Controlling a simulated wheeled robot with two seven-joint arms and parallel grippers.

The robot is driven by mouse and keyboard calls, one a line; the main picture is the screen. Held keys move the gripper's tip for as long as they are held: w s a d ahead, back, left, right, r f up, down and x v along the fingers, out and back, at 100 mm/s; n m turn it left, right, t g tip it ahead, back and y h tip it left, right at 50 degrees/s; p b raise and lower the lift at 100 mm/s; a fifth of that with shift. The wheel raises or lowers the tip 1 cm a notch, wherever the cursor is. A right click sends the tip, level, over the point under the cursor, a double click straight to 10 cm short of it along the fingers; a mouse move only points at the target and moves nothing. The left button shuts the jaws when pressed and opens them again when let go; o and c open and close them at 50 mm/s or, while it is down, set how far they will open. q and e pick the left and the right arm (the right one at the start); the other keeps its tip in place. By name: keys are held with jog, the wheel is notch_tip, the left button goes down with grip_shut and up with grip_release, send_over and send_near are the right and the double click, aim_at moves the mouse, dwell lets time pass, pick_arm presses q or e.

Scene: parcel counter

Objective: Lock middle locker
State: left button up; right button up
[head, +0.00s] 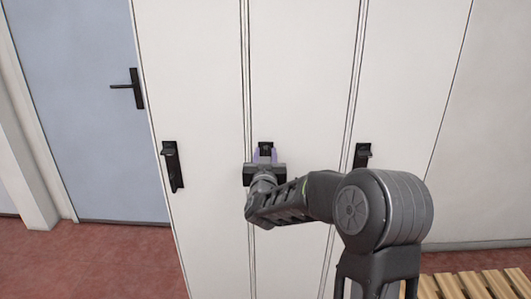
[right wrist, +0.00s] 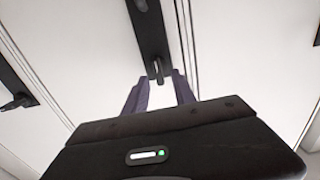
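The middle locker (head: 302,80) is a tall white door that looks closed, with a black lock plate (head: 265,145) near its left edge. In the right wrist view the plate (right wrist: 147,30) runs down from the top and carries a small grey knob or key (right wrist: 159,71) at its lower end. My right gripper (head: 264,156) is in front of this plate. Its purple fingers (right wrist: 160,88) are apart, with white door showing between them. The small knob lies just beyond the fingertips, and I cannot tell if they touch it. My left gripper is not in view.
Similar black handles are on the left locker (head: 172,165) and the right locker (head: 362,155). A blue-grey door (head: 75,70) with a lever handle stands at the left. A slatted wooden bench (head: 470,285) is at the lower right. Red floor (head: 110,260) is clear at the lower left.

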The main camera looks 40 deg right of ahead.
jog(key=shift+w+d, duration=0.2)
jog(key=shift+w, duration=0.05)
grip_shut()
dwell(0.5)
